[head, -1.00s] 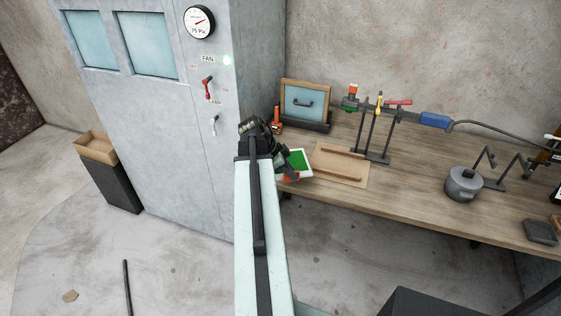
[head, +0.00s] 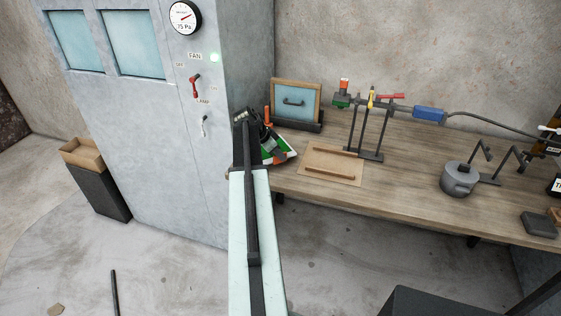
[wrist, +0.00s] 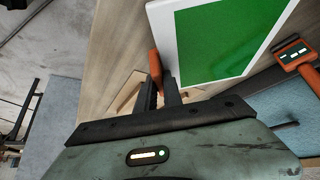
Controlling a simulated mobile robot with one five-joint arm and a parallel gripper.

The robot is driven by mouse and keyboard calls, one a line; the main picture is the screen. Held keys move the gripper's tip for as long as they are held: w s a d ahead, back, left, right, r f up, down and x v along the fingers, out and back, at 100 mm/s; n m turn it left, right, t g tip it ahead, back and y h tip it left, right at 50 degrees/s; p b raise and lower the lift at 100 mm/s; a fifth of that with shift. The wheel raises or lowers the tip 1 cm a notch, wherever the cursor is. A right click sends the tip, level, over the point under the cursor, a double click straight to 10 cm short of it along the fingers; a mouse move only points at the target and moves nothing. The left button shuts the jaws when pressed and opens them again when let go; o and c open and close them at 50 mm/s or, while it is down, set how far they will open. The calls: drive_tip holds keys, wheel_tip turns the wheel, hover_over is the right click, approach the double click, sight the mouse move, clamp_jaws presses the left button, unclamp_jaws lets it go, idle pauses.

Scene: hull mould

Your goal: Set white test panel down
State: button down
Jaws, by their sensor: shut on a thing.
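The white test panel (head: 287,159) has a large green face. In the head view it is at the left end of the bench, tilted in the picture and partly hidden by my gripper (head: 277,152). In the wrist view the panel (wrist: 222,38) fills the upper middle, its near edge at my fingers. My gripper (wrist: 163,88) is shut on the panel. An orange piece (wrist: 155,70) shows beside the fingers; I cannot tell what it belongs to. Whether the panel touches the bench top is not clear.
The wooden bench (head: 410,195) holds a tan board (head: 331,168) with strips, a dark stand (head: 370,135), a grey pot (head: 459,179) and a framed blue panel (head: 297,101). An orange meter (wrist: 295,53) is close right of the panel. A grey cabinet (head: 140,130) stands left.

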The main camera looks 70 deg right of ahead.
sight(280, 160)
drive_tip(key=shift+w+d, duration=0.1)
drive_tip(key=shift+d, duration=0.2)
wheel_tip(280, 160, down, 4)
drive_tip(key=b, duration=0.4)
drive_tip(key=shift+d, duration=0.1)
drive_tip(key=shift+r, duration=0.25)
drive_tip(key=shift+f, duration=0.2)
drive_tip(key=c, duration=1.5)
unclamp_jaws()
